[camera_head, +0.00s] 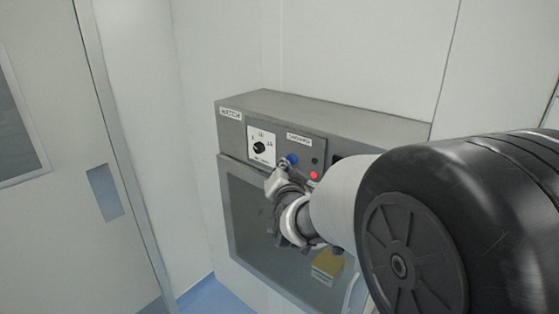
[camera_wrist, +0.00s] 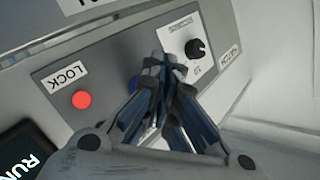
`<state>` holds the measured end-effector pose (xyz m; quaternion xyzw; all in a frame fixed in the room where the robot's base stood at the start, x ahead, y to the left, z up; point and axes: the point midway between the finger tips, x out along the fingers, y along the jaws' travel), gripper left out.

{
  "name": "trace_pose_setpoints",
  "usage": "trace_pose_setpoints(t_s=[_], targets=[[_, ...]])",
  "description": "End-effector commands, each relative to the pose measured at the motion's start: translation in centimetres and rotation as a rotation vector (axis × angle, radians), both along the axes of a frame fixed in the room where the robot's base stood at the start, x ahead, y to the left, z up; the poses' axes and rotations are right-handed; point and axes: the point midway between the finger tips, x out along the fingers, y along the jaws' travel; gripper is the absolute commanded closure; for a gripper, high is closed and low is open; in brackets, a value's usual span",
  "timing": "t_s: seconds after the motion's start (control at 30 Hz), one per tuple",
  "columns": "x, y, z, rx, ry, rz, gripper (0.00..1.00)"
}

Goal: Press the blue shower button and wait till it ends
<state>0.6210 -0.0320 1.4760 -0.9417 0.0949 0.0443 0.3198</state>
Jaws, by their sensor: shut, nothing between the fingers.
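The blue button (camera_head: 292,160) sits on the grey control panel, under a label that seems to read SHOWER, in the head view. In the wrist view the blue button (camera_wrist: 133,84) is mostly hidden behind my left finger. My gripper (camera_head: 283,164) is shut and empty, with its tips at the panel close beside the button. In the wrist view my gripper (camera_wrist: 161,64) has its fingertips together, between the button and the black knob (camera_wrist: 195,48). I cannot tell whether the tips touch the button. A red light (camera_head: 313,175) is lit, beside a LOCK label (camera_wrist: 64,77).
The grey box (camera_head: 350,112) is set against a white wall and has a glass window below the panel, with a yellow item (camera_head: 327,264) behind it. A dark display (camera_wrist: 24,148) shows RUN letters. A door (camera_head: 60,150) stands at left.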

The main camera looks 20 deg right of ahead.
Motion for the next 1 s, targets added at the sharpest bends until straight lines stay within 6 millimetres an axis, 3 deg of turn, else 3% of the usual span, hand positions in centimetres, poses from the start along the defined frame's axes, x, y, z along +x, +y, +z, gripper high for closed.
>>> trace_pose_setpoints(t_s=[1.0], targets=[[0.64, -0.9, -0.06, 0.001, 0.0, -0.001, 1.0]])
